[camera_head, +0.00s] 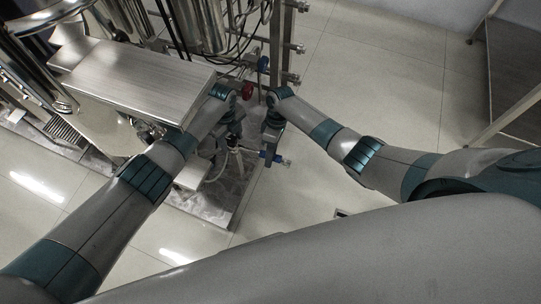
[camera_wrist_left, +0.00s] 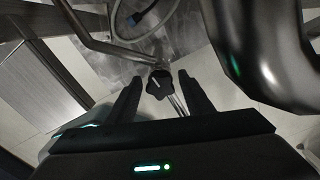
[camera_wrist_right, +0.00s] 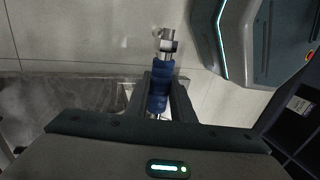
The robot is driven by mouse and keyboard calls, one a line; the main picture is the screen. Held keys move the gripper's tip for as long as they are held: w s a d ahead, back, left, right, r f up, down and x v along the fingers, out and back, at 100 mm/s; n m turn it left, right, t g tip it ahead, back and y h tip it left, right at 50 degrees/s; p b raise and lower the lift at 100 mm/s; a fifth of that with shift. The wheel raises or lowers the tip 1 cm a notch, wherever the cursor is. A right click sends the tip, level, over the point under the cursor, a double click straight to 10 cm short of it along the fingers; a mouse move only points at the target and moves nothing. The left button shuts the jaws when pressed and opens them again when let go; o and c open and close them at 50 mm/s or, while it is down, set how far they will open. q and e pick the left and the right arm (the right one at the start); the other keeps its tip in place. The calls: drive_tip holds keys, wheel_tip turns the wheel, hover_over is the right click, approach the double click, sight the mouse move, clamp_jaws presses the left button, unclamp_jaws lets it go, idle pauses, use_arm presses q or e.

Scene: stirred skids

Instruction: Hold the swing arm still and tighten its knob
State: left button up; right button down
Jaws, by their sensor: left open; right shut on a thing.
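The black lobed knob (camera_wrist_left: 159,83) is in the left wrist view, between the fingertips of my left gripper (camera_wrist_left: 158,92). The fingers are open, with a gap on both sides of the knob. A metal rod (camera_wrist_left: 178,104) runs beside it. In the right wrist view my right gripper (camera_wrist_right: 163,92) is shut on the swing arm's blue sleeve (camera_wrist_right: 158,90); the metal end sticks out beyond the fingers. In the head view my left gripper (camera_head: 234,138) and my right gripper (camera_head: 269,150) are close together, with the swing arm's blue part (camera_head: 271,157) at the right one.
A steel box (camera_head: 135,80) and vessels of the skid stand at the left, close to my left arm. A red-handled valve (camera_head: 247,91) and upright pipes (camera_head: 280,45) are behind the grippers. Tiled floor (camera_head: 370,90) is open to the right.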

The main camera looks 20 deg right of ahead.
use_arm(q)
drive_tip(key=shift+r, duration=0.1)
drive_tip(key=shift+r, duration=4.7)
use_arm(e)
wheel_tip(320, 180, up, 7)
drive_tip(key=p, duration=0.7)
drive_tip(key=shift+a+r, duration=0.1)
drive_tip(key=shift+r, duration=0.1)
drive_tip(key=shift+r+p, duration=0.45)
drive_tip(key=shift+p, duration=0.2)
use_arm(q)
wheel_tip(320, 180, up, 8)
use_arm(e)
drive_tip(key=shift+f, duration=0.1)
